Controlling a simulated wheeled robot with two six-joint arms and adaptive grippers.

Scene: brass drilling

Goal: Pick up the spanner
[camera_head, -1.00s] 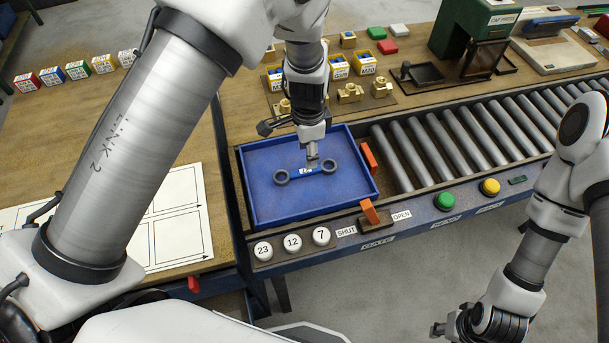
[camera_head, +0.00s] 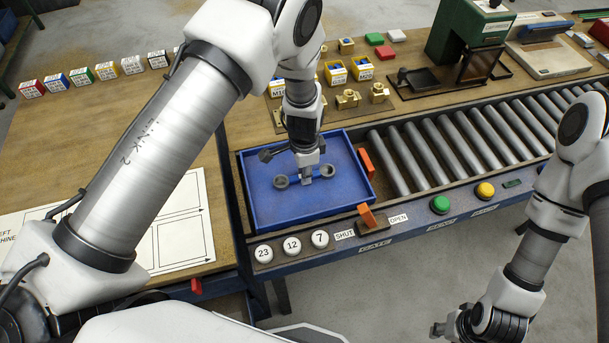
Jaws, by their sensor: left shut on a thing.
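I cannot tell whether the spanner touches the tray floor. My right gripper (camera_head: 441,329) is at the bottom right, far from the tray; its fingers are too small and dark to read.
Orange gate pieces (camera_head: 366,216) stand at the tray's right side, beside the roller conveyor (camera_head: 440,150). Numbered white buttons (camera_head: 292,246) are in front. Brass fittings (camera_head: 347,98) and small bins stand behind. A green press (camera_head: 462,35) is at the back right.

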